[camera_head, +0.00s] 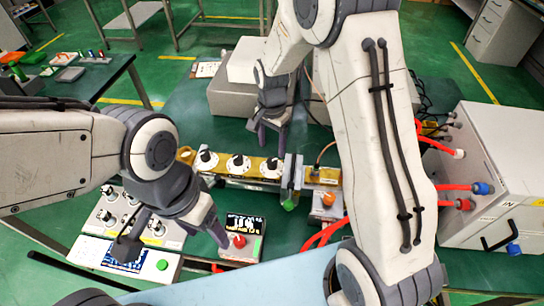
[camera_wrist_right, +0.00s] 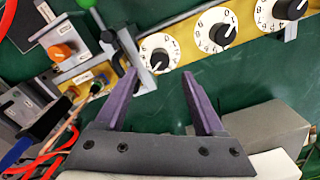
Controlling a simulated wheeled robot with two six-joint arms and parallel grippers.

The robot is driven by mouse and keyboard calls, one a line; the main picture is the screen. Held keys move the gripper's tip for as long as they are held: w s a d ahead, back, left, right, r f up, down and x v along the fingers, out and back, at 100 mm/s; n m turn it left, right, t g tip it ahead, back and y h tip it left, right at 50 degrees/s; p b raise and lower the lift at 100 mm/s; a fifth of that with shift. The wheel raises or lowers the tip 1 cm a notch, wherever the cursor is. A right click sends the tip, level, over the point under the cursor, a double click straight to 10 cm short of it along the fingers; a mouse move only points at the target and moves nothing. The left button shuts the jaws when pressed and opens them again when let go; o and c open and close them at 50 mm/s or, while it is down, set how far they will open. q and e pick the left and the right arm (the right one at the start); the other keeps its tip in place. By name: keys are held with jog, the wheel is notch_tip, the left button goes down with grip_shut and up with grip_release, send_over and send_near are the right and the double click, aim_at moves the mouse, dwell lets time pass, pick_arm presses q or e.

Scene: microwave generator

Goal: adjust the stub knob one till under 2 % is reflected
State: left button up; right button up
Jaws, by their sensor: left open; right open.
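Three white dials with black knobs sit in a row on the gold waveguide bar: a left knob (camera_head: 207,160), a middle knob (camera_head: 238,164) and a right knob (camera_head: 270,168). I cannot tell which is stub knob one. My right gripper (camera_head: 270,132) is open and empty behind the bar. In the right wrist view, its open fingers (camera_wrist_right: 160,74) point toward the nearest dial (camera_wrist_right: 158,54), apart from it. My left gripper (camera_head: 174,240) is open in front of the bar, near a small dark display (camera_head: 245,224) with a red knob. The display's figures are too small to read.
A grey clamp with a green handle (camera_head: 289,203) stands right of the dials, beside an orange knob (camera_head: 328,198). A control panel (camera_head: 102,215) and a screen unit (camera_head: 125,258) lie at left. A white cabinet (camera_head: 505,165) with red cables stands at right.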

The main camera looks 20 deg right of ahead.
jog(key=shift+r, duration=1.3)
jog(key=s+a+r+n, duration=0.7)
jog(key=s+a, duration=0.1)
jog(key=s, duration=0.3)
jog(key=s+a+r+n+y, duration=0.1)
jog(key=s+r+n, duration=0.1)
jog(key=s+n, duration=0.8)
jog(key=s, duration=0.6)
jog(key=shift+s+n, duration=0.2)
jog(key=shift+n, duration=0.1)
jog(key=shift+r, duration=0.1)
